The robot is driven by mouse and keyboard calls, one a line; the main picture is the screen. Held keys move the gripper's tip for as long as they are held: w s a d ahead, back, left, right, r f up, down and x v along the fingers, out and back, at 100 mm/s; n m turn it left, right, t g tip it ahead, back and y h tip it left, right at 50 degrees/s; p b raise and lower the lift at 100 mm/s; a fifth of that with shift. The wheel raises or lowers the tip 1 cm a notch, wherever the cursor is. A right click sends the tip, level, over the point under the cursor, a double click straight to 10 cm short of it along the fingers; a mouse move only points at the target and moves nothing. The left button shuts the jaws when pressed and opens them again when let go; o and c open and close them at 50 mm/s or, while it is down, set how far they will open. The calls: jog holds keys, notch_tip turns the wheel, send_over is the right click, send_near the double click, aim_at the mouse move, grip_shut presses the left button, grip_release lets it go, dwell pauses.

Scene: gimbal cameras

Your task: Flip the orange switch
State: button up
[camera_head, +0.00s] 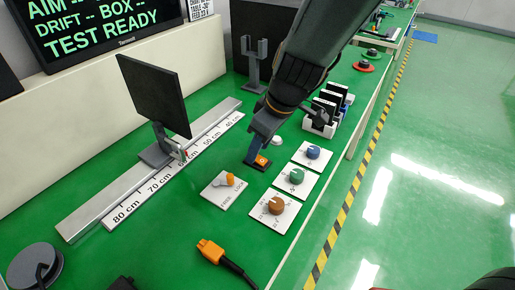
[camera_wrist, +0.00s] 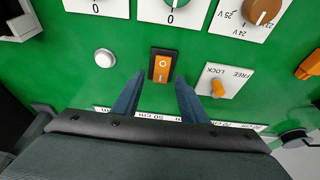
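The orange switch (camera_wrist: 162,66) is a rocker in a black frame, marked O and I, set on the green bench. In the head view the switch (camera_head: 262,161) shows just beside my fingertips, its far part partly covered by them. My gripper (camera_wrist: 159,78) is open and empty, its two dark blue fingertips apart on either side of the switch's lower end in the wrist view. In the head view my gripper (camera_head: 254,156) points down close to the bench. I cannot tell whether the fingers touch the switch.
A FREE/LOCK plate (camera_head: 213,193) with an orange lever stands close by. Blue (camera_head: 313,152), green (camera_head: 297,176) and brown (camera_head: 276,205) knobs sit on white plates to the right. A white button (camera_wrist: 104,58) is beside the switch. An orange connector (camera_head: 210,250) lies nearer.

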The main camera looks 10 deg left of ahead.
aim_at(266, 162)
jog(key=v, duration=0.6)
jog(key=shift+r, duration=0.15)
jog(key=shift+d, duration=0.1)
jog(key=s+d+m+h+p, duration=0.1)
jog(key=s+d+m, duration=0.2)
jog(key=d, duration=0.6)
jog(key=s+d+f+m+g+h+p, duration=0.1)
jog(key=s+d+m, duration=0.2)
jog(key=d+m, duration=0.3)
jog(key=s+d+f+m+h+p, duration=0.1)
jog(key=s+d+m, duration=0.2)
jog(key=d, duration=0.8)
jog(key=shift+d+m, duration=0.3)
jog(key=shift+m, duration=0.5)
